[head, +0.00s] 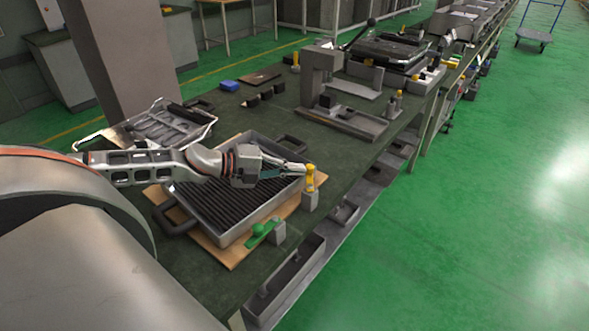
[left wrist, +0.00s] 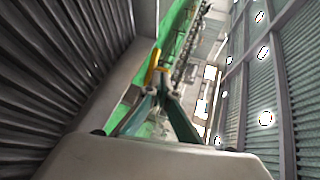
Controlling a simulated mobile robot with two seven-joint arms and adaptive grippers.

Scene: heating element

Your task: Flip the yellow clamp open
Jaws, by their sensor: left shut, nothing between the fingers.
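The yellow clamp (head: 310,178) stands upright on a small grey block at the right corner of the ribbed metal tray (head: 232,226). In the left wrist view the yellow clamp (left wrist: 153,66) shows just beyond the fingers, partly hidden by them. My left gripper (head: 303,171) reaches across the tray from the left, with its fingertips right beside the clamp. Whether they touch it I cannot tell. The fingers are shut and empty, and they also show in the left wrist view (left wrist: 160,92). My right gripper is not in view.
A green clamp (head: 260,231) sits on another grey block at the tray's near edge. The tray rests on a wooden board (head: 230,258) on the dark green bench. A grey press fixture (head: 345,118) stands farther back.

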